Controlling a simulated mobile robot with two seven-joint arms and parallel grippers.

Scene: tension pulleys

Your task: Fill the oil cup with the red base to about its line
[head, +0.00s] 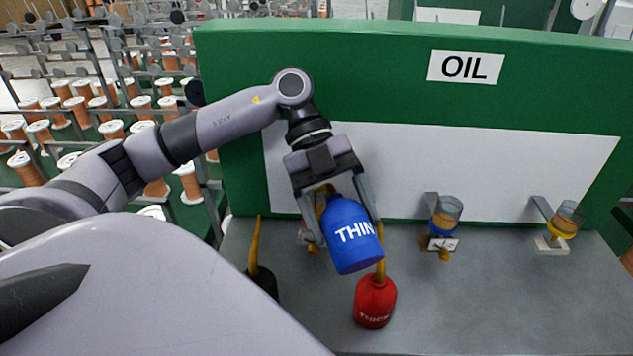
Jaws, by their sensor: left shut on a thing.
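My left gripper (347,226) is shut on a blue oil can (352,250) marked "THIN". The can is held tilted in front of the white panel, its bottom turned towards me, and its spout is hidden. Behind the can and the gripper's left finger is a mostly hidden oil cup (306,237); a little red shows at its base. Its oil level and line cannot be seen, nor whether oil is flowing. My right gripper is not in view.
A red can (375,302) marked "THICK" stands just below the blue can. A dark can (263,282) with a yellow spout stands left. A blue-base cup (445,215) and a yellow-base cup (566,220) are mounted right. The grey bench (500,300) is clear at front right.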

